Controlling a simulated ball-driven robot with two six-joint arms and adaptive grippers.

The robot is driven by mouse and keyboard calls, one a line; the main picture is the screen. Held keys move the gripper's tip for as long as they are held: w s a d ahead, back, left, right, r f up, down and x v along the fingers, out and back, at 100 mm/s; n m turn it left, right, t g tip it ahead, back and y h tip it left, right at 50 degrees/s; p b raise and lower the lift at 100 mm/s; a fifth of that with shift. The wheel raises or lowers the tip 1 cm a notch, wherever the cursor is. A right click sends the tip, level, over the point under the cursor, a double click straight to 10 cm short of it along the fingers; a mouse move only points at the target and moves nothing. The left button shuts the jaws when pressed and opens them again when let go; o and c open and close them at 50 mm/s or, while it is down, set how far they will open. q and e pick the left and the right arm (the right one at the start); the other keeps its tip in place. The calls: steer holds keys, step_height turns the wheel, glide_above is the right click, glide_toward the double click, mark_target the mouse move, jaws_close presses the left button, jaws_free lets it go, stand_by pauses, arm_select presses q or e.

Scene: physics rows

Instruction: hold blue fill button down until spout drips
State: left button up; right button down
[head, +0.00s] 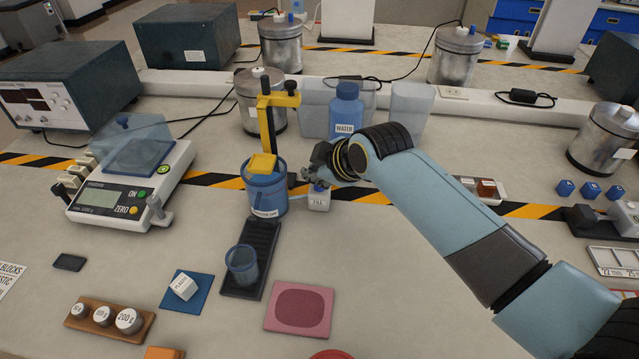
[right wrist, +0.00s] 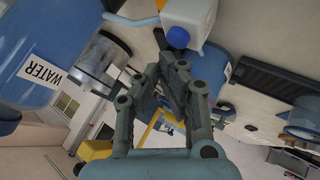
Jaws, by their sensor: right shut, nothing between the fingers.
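The fill button box (head: 319,201) is a small white box with a dark label, standing right of the blue can (head: 266,192). The blue button (right wrist: 178,38) sits on the white box (right wrist: 187,17) in the right wrist view. My right gripper (head: 314,172) is just above the box in the head view, its fingers shut and empty. The fingertips (right wrist: 174,60) are very close to the button; I cannot tell whether they press it. A clear blue beaker (head: 242,264) stands in front of the can. My left gripper is out of view.
A blue water bottle (head: 346,112) stands behind my right gripper. A yellow stand (head: 267,120) rises behind the can. A scale (head: 130,190) is at left, with weights (head: 128,319) in front.

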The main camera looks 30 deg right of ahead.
mark_target(316, 187)
steer(key=shift+f, duration=0.1)
stand_by(0.5)
steer(key=shift+f, duration=0.3)
steer(key=shift+f, duration=0.5)
stand_by(0.6)
steer(key=shift+r, duration=0.1)
stand_by(4.7)
steer(key=shift+r+p, duration=0.85)
step_height(316, 187, up, 5)
steer(key=p, duration=0.5)
